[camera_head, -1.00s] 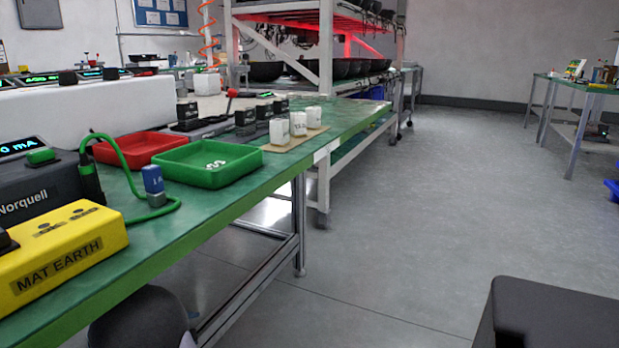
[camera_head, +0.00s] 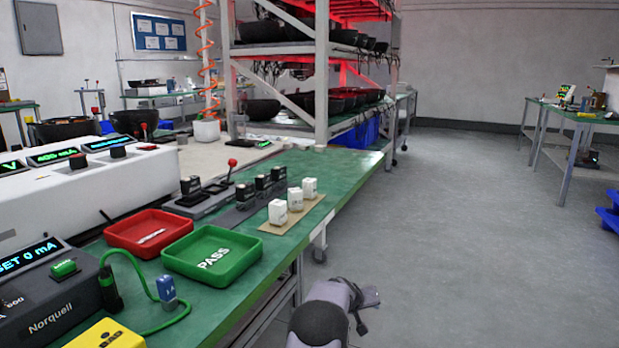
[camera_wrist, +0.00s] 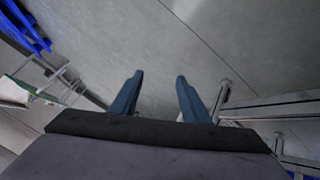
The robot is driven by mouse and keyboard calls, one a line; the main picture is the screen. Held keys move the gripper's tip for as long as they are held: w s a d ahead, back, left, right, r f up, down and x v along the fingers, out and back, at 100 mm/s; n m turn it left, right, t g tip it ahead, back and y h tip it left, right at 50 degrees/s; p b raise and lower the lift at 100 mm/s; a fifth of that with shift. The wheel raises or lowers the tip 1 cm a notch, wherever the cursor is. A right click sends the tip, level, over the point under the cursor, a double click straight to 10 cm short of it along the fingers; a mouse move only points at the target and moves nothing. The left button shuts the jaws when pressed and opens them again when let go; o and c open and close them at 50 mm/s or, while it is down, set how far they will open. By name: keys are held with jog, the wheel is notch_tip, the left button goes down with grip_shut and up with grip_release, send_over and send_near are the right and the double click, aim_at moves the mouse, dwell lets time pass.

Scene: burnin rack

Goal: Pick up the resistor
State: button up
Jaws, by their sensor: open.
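I cannot tell for sure which thing is the resistor. Three small white blocks (camera_head: 295,199) stand in a row on a tan mat (camera_head: 271,228) along the front edge of the green bench; they are the likeliest match. My gripper (camera_head: 366,297) is beyond the bench's front edge, over the floor, well apart from the blocks. The wrist view shows my gripper (camera_wrist: 160,76) with its two blue fingers spread, nothing between them and floor behind.
A green tray (camera_head: 217,278) marked PASS and a red tray (camera_head: 117,246) sit left of the blocks. Dark modules (camera_head: 262,186) stand behind them. A tall rack (camera_head: 321,80) rises beyond. A green cable (camera_head: 135,281) lies at the left.

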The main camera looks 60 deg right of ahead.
jog(key=s+d+r+m+p, duration=0.25)
jog(key=s+r+p, duration=0.35)
jog(key=s, duration=0.4)
jog(key=w+r+n+t+h+p, duration=0.15)
jog(key=w+r+p, duration=0.35)
jog(key=r+p, duration=1.35)
jog(key=w+r+n+h+p, duration=0.1)
jog(key=w+r+n+p, duration=0.55)
jog(key=r, duration=2.15)
jog(key=m+y+p, duration=0.7)
jog(key=m+p, duration=0.4)
jog(key=p, duration=0.6)
send_near(308, 182)
jog(key=x, duration=0.3)
jog(key=shift+g+x, duration=0.25)
jog(key=shift+x, duration=0.85)
jog(key=shift+w+f, duration=0.1)
